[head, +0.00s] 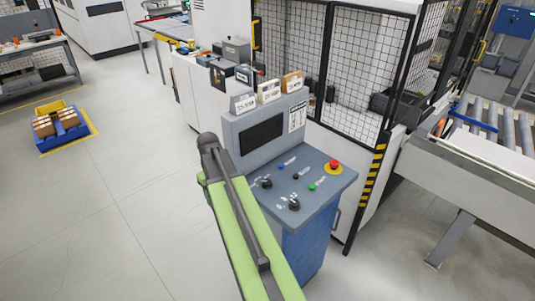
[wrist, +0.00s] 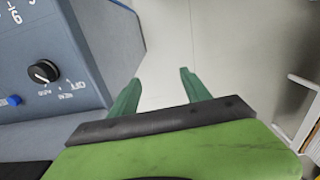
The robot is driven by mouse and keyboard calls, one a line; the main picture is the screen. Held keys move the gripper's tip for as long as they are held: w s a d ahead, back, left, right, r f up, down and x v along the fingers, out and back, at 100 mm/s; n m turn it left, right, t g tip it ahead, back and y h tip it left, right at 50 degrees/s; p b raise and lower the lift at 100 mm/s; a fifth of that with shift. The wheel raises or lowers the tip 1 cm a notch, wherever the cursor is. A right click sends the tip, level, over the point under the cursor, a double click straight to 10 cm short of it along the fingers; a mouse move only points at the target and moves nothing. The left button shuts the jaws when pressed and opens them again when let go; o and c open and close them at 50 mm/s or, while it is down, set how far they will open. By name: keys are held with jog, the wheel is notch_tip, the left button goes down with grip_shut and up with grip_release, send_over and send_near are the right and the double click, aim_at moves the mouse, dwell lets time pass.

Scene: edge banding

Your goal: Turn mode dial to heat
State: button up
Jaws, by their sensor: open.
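The grey control panel (head: 318,172) carries two black dials, one nearer the left edge (head: 267,184) and one nearer the front (head: 294,205). Which one is the mode dial I cannot read. In the wrist view one black dial (wrist: 43,71) shows at the left with a white pointer mark and small white labels around it, too small to read surely. My gripper (wrist: 160,88) is open and empty, its two green fingers apart over bare floor, to the right of the panel and touching nothing. In the head view my arm hides the fingers.
A red emergency button (head: 334,165) on yellow, a green button (head: 312,187) and a blue button (head: 281,165) sit on the panel. A dark screen (head: 262,141) rises behind.

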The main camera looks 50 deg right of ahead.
jog(key=s+d+r+p, duration=0.2)
jog(key=d+r+p, duration=0.5)
jog(key=d+r, duration=0.5)
notch_tip(320, 180, up, 3)
jog(key=p, duration=0.4)
send_over(267, 181)
notch_tip(267, 181, down, 18)
jog(key=b, duration=1.7)
jog(key=shift+s+r+b, duration=0.1)
jog(key=shift+b, duration=0.3)
jog(key=shift+r, duration=0.1)
jog(key=shift+c, duration=0.3)
